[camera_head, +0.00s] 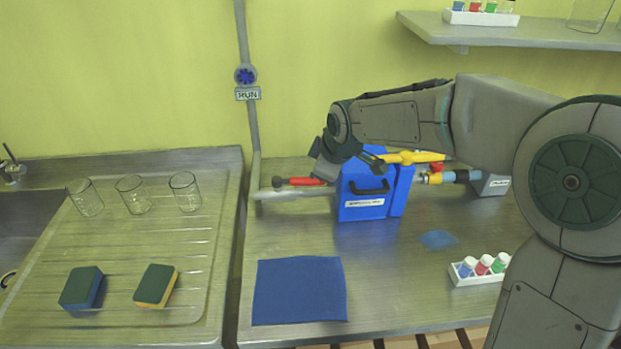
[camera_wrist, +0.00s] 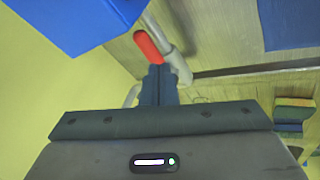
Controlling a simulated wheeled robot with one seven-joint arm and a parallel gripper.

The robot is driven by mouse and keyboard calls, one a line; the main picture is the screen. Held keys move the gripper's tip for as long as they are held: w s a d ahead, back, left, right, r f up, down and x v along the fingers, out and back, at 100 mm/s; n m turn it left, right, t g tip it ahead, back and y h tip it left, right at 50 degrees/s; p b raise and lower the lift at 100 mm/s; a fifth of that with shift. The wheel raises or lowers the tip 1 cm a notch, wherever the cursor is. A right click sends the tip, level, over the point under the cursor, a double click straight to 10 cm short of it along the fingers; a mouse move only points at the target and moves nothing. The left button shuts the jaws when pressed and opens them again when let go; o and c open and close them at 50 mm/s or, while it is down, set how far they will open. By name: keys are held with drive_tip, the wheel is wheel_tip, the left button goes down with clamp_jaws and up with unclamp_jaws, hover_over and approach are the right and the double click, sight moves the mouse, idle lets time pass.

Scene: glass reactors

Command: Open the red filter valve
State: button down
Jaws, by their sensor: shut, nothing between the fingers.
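A red valve handle (camera_head: 304,181) lies roughly level above a grey pipe (camera_head: 270,194), just left of the blue filter box (camera_head: 362,207). In the wrist view the red handle (camera_wrist: 148,47) is just beyond my fingertips, and the pipe runs beside it. My gripper (camera_wrist: 158,70) is shut and empty, its two fingers together and pointing at the handle. I cannot tell whether the tips touch it. In the head view my wrist hangs over the handle's right end and the box's upper left, and the fingers are hard to make out.
A yellow handle (camera_head: 414,157) and a smaller red one (camera_head: 436,168) sit right of the box. A blue cloth (camera_head: 299,290) lies in front, and a white vial rack (camera_head: 478,279) stands at right. Glasses and sponges are on the drainboard (camera_head: 150,236). Counter around the cloth is clear.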

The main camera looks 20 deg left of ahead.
drive_tip(key=shift+v, duration=2.8)
drive_tip(key=shift+w, duration=0.15)
drive_tip(key=s+d+f+m+h, duration=0.2)
drive_tip(key=s+d+m, duration=0.6)
drive_tip(key=d, duration=0.6)
drive_tip(key=s+d+f+m+g+h, duration=0.1)
drive_tip(key=s+d+f+m+h, duration=0.1)
drive_tip(key=s+d+m, duration=0.7)
drive_tip(key=s+d, duration=0.3)
drive_tip(key=d, duration=0.2)
drive_tip(key=shift+s+d+f, duration=0.2)
drive_tip(key=shift+s+d, duration=0.05)
